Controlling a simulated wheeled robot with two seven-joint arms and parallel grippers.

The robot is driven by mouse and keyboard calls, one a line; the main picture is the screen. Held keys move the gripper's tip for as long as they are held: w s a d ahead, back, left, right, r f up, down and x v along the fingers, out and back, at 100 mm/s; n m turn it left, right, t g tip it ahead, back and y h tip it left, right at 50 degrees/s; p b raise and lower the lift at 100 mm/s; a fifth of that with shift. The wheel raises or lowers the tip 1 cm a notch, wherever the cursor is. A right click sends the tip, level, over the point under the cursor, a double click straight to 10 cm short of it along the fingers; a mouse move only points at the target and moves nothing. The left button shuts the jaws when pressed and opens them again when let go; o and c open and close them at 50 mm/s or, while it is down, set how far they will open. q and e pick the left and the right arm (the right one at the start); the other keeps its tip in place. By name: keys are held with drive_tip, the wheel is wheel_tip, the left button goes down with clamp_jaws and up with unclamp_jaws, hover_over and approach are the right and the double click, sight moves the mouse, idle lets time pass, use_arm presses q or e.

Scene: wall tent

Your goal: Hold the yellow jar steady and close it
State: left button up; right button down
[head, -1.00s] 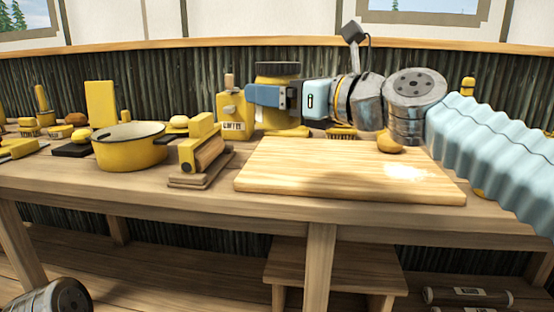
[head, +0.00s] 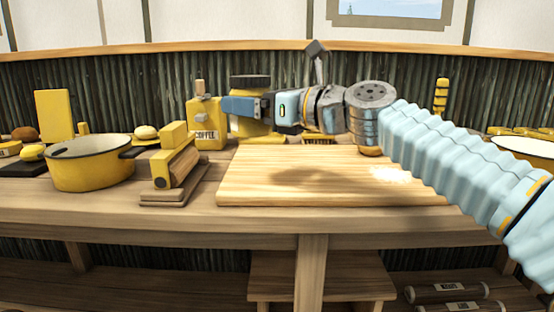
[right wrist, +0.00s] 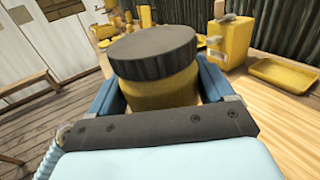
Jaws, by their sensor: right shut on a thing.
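The yellow jar (head: 244,127) stands at the back of the table with a dark round lid (head: 250,81) on top. In the right wrist view the jar (right wrist: 165,88) is between my fingers and the lid (right wrist: 153,52) covers its mouth; I cannot tell how tightly it sits. My right gripper (head: 245,107) is shut on the jar's body, below the lid. In the right wrist view its blue fingers lie on both sides of the jar. The jar's bottom is hidden there. My left gripper is not in view.
A yellow coffee canister (head: 206,122) stands just left of the jar. A yellow pot (head: 92,168) and a yellow-handled block (head: 180,165) are further left. A white-lined yellow pan (head: 528,150) is at the right.

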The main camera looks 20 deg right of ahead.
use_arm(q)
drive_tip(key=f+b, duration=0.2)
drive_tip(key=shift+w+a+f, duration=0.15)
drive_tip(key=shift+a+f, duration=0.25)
use_arm(e)
drive_tip(key=w+d+f, duration=0.2)
drive_tip(key=f, duration=0.1)
drive_tip(key=w+d+f, duration=0.3)
drive_tip(key=shift+w+d+f, duration=0.15)
drive_tip(key=shift+d+f, duration=0.15)
drive_tip(key=shift+d, duration=0.05)
drive_tip(key=f, duration=0.1)
drive_tip(key=f+b, duration=0.2)
drive_tip(key=f, duration=0.1)
drive_tip(key=shift+w+d+f, duration=0.1)
drive_tip(key=shift+w+d, duration=0.2)
drive_tip(key=shift+d, duration=0.05)
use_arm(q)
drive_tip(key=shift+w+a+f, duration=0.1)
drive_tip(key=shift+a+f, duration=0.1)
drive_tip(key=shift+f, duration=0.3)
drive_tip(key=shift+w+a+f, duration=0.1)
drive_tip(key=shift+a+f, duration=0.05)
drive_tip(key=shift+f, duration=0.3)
use_arm(e)
unclamp_jaws()
